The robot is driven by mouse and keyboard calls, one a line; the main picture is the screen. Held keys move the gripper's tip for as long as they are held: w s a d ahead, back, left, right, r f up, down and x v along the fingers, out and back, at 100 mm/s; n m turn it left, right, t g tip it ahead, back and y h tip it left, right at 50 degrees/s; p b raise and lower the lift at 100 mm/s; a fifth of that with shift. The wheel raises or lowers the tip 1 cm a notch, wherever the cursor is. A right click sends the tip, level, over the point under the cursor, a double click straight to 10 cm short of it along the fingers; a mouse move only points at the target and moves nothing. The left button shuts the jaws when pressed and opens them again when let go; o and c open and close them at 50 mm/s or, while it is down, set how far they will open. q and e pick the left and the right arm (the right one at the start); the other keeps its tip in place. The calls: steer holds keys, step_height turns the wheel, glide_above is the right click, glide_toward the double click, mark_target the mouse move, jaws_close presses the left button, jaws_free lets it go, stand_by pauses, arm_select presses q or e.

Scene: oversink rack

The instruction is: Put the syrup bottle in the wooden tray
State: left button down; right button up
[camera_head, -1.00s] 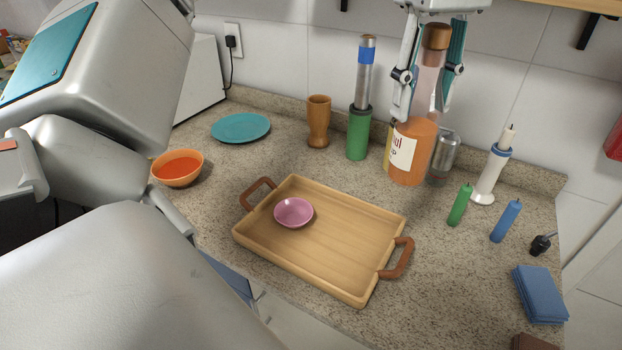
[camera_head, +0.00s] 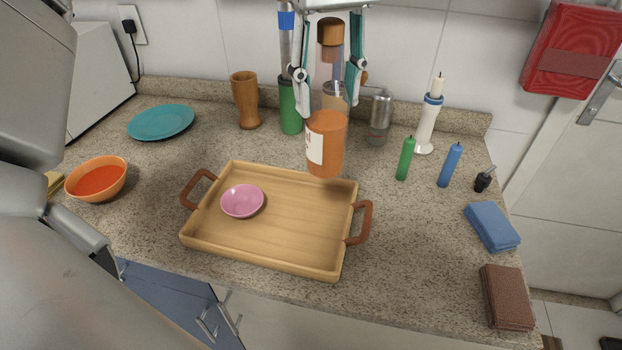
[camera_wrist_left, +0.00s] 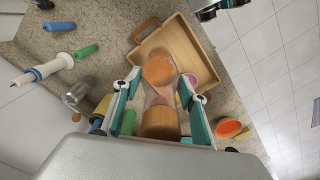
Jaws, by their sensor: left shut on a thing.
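The syrup bottle (camera_head: 326,146) is a clear bottle with orange contents, a white label and a brown cap. My left gripper (camera_head: 328,98) is shut on it from above, with one finger on each side of its upper part. The bottle hangs upright behind the tray's back right part. In the left wrist view the bottle (camera_wrist_left: 159,71) is between the fingers (camera_wrist_left: 157,100), with the tray (camera_wrist_left: 205,62) beyond. The wooden tray (camera_head: 295,225) has two brown handles and holds a pink bowl (camera_head: 242,201) at its left.
Behind the bottle stand a green-and-steel grinder (camera_head: 290,105), a wooden cup (camera_head: 245,99) and a metal shaker (camera_head: 379,116). Candles (camera_head: 405,158) stand to the right. An orange bowl (camera_head: 96,178) and teal plate (camera_head: 161,121) are at left. The tray's right half is empty.

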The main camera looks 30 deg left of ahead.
mark_target(324, 172)
arm_select(q)
step_height(324, 172, down, 15)
steer(key=shift+f+b, duration=0.1)
steer(key=shift+b, duration=0.95)
steer(key=shift+f, duration=0.1)
steer(key=c, duration=1.2)
jaws_free()
step_height(324, 172, up, 12)
steer(key=shift+r+p, duration=0.15)
steer(key=shift+p, duration=0.8)
